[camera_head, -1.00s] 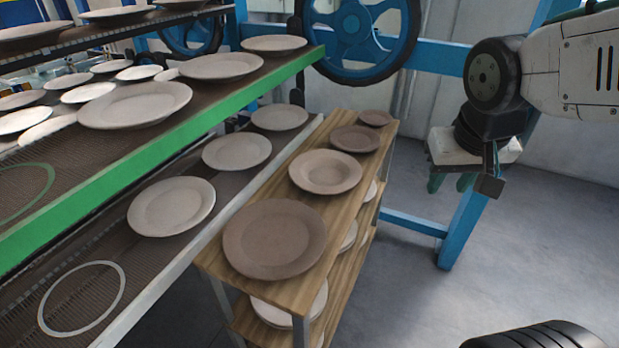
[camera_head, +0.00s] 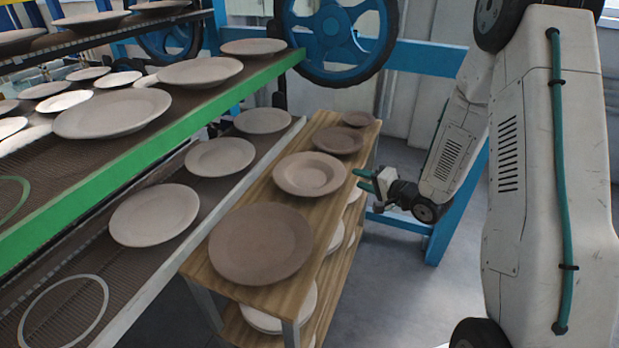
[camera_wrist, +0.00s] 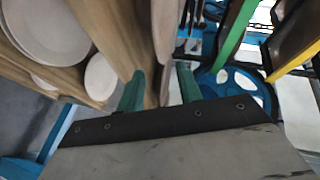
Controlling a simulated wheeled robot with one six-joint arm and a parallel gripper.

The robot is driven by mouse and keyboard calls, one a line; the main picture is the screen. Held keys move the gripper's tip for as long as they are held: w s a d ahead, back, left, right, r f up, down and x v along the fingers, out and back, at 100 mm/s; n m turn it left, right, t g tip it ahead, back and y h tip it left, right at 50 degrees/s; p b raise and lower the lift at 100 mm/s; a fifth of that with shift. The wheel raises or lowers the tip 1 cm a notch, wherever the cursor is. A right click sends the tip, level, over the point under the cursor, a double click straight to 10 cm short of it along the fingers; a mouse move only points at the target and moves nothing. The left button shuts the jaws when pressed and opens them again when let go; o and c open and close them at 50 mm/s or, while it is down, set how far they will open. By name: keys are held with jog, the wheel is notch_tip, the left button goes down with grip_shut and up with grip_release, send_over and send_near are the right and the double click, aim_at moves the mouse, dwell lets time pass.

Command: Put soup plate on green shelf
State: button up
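The soup plate (camera_head: 310,174), pale brown with a sunken middle, lies on the top of a wooden rack (camera_head: 204,270), between a large flat brown plate (camera_head: 261,243) and smaller brown plates. The green-edged shelf (camera_head: 160,144) of the dryer is at the left and holds several plates. My gripper (camera_head: 362,181) is just right of the soup plate, near its rim. In the wrist view its green fingers (camera_wrist: 161,90) are apart, so it is open. A plate seen edge-on (camera_wrist: 164,35) shows beyond the fingers, probably the soup plate. I cannot tell if its rim is between them.
A lower dryer shelf with a pale edge holds several plates and has an empty ring mark (camera_head: 62,312). The green-edged shelf has a ring mark (camera_head: 12,197) at its near end. More plates lie on the rack's lower boards. A blue wheel (camera_head: 338,38) stands behind.

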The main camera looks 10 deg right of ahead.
aim_at(343, 173)
jog(key=shift+y, duration=0.4)
jog(key=x, duration=0.7)
jog(key=shift+w+a+f, duration=0.2)
grip_shut()
